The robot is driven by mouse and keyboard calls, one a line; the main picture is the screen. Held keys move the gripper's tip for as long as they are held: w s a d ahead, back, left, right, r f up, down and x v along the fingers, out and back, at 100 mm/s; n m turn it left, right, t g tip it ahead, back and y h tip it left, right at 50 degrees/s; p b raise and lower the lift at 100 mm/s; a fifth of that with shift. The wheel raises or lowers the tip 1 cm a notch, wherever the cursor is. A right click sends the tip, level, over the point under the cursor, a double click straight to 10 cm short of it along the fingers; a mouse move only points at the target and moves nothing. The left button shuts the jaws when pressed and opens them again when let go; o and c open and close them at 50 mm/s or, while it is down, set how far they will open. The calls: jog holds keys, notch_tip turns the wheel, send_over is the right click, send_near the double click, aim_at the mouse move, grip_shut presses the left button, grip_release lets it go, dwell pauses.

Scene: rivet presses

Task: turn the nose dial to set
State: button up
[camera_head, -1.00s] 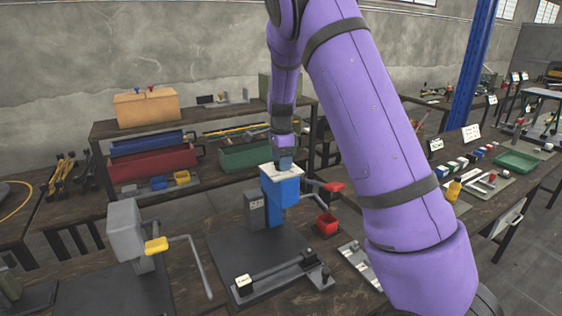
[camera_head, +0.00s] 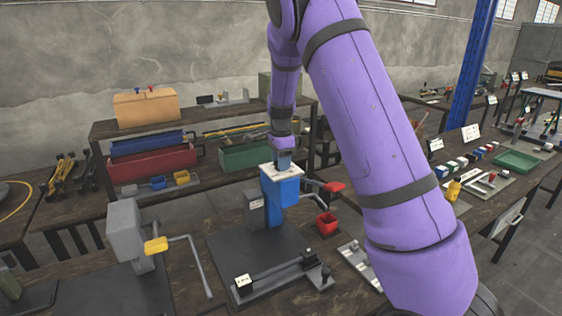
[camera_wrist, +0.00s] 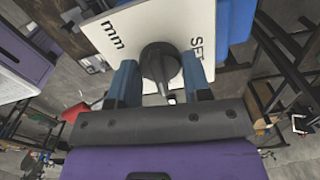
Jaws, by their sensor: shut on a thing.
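The nose dial (camera_wrist: 160,62) is a black knob on a white plate (camera_wrist: 118,28). The plate is lettered "mm" on the left and "SET" on the right in the wrist view. My gripper (camera_wrist: 161,76) has one blue finger on each side of the knob and is shut on it. The knob's pointer cannot be made out clearly. In the head view the plate (camera_head: 270,173) lies on top of the blue press head (camera_head: 281,194). My gripper (camera_head: 285,161) reaches down onto it from above and hides the dial there.
A grey press (camera_head: 124,232) with a yellow-gripped crank handle stands at the left. Behind is a shelf with a red toolbox (camera_head: 150,172) and a green box (camera_head: 245,154).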

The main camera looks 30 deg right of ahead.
jog(key=n, duration=0.4)
jog(key=shift+n, duration=0.4)
jog(key=n, duration=0.9)
jog(key=shift+n, duration=2.7)
jog(key=o, duration=0.9)
jog(key=shift+r, duration=0.1)
